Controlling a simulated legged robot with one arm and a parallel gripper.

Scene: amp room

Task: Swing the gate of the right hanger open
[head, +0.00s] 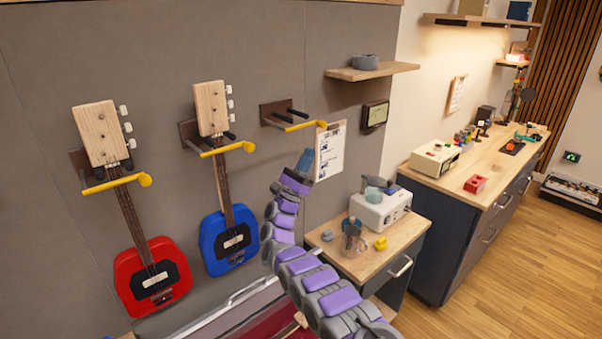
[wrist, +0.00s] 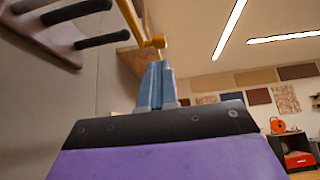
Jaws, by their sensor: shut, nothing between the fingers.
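The right hanger (head: 268,115) is on the grey wall, a dark wooden block with two black prongs and no guitar on it. Its yellow gate (head: 305,126) lies across the front of the prongs, with its knob at the right end. My gripper (head: 306,155) is shut and empty, pointing up just below the gate. In the wrist view the blue fingers (wrist: 156,72) are together, with their tips close under the gate's knob (wrist: 155,42); I cannot tell whether they touch. The hanger's prongs (wrist: 78,12) show at upper left there.
The left hanger holds a red guitar (head: 130,262) and the middle hanger a blue guitar (head: 215,255), both behind yellow gates. A clipboard sheet (head: 331,150) hangs just right of my gripper. A wooden shelf (head: 385,70) is above right; a small table (head: 385,258) stands below.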

